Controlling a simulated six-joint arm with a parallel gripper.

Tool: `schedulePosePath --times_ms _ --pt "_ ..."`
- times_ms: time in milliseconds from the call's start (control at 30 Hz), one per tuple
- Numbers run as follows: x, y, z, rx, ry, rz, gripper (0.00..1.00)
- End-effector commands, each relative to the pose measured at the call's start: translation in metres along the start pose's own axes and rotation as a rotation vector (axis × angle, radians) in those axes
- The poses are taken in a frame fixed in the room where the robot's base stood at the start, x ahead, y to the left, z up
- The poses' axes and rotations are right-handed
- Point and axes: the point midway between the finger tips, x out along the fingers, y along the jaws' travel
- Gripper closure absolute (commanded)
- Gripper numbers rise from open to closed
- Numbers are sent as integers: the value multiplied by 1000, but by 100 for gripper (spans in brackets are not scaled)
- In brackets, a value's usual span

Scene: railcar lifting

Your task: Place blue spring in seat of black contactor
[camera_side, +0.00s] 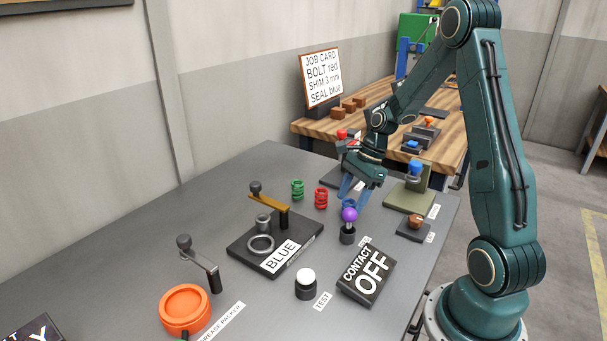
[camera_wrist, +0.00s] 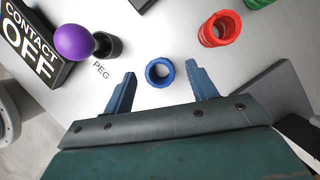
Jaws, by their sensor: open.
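The blue spring (camera_side: 348,203) stands on the grey table, partly hidden behind a purple knob in the side view. In the wrist view the blue spring (camera_wrist: 160,72) shows as an upright ring between the fingers, with clear gaps on both sides. My gripper (camera_side: 353,188) is open just above the spring; its two blue fingers (camera_wrist: 160,82) also show in the wrist view, holding nothing. A black base (camera_side: 235,246) labelled BLUE, likely the contactor, carries a grey metal ring (camera_side: 261,244), a short cylinder and a brass lever arm.
A red spring (camera_side: 321,198) and a green spring (camera_side: 298,189) stand left of my gripper. The purple-knobbed peg (camera_side: 348,222) stands close in front. The CONTACT OFF block (camera_side: 367,276), white button (camera_side: 306,283), orange ring (camera_side: 185,308) and crank (camera_side: 202,266) occupy the near table.

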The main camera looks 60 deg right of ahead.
Motion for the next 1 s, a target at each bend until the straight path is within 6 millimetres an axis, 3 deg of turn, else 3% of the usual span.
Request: schedulePosePath --times_ms 233,767,1000 --pt "22 1 0 -1 0 2 43" --pt "23 0 0 0 1 0 43" --pt "23 0 0 0 1 0 90"
